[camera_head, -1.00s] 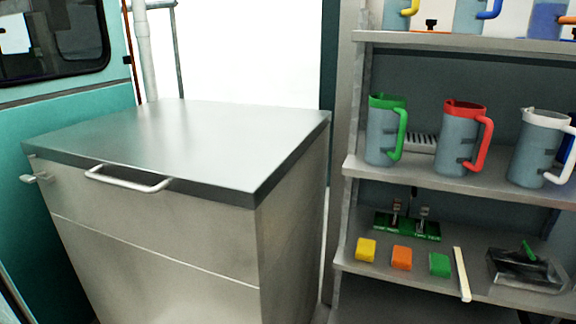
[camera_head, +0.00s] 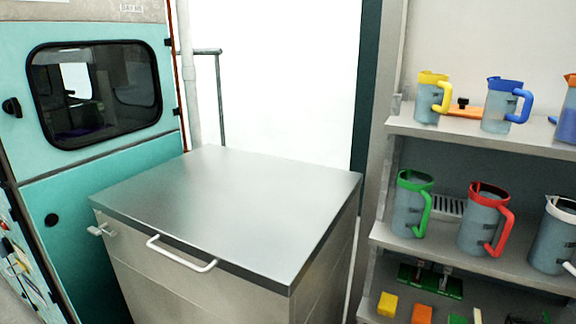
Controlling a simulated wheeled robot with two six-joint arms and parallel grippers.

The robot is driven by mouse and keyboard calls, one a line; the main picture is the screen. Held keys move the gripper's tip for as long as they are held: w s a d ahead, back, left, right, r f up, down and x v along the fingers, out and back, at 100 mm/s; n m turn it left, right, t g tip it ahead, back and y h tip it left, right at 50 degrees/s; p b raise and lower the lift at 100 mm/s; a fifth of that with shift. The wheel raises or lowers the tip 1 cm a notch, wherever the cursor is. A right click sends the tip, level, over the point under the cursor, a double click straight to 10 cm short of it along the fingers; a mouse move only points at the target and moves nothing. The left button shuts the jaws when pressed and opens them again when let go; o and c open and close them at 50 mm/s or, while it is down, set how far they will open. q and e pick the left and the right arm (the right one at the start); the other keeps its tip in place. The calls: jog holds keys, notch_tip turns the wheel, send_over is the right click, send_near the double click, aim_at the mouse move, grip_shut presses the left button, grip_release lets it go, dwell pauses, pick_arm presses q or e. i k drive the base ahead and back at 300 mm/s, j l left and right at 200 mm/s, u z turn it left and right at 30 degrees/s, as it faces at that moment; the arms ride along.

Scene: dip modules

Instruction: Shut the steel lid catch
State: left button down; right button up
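The steel lid (camera_head: 228,205) lies flat and closed on top of a steel cabinet (camera_head: 150,285), left of centre. A white bar handle (camera_head: 180,254) sticks out from the lid's front edge. A small metal catch (camera_head: 101,230) juts out at the front left corner, just below the lid's edge. It is too small to tell whether it is fastened. Neither of my grippers shows in the head view.
A shelf rack (camera_head: 505,257) on the right holds several coloured-handled jugs, with a green jug (camera_head: 412,204) nearest the cabinet. A teal door (camera_head: 60,170) with a dark window stands at left, close to the catch side. The lid's top is clear.

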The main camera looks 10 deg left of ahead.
aim_at(95, 232)
jog(key=u, duration=1.45)
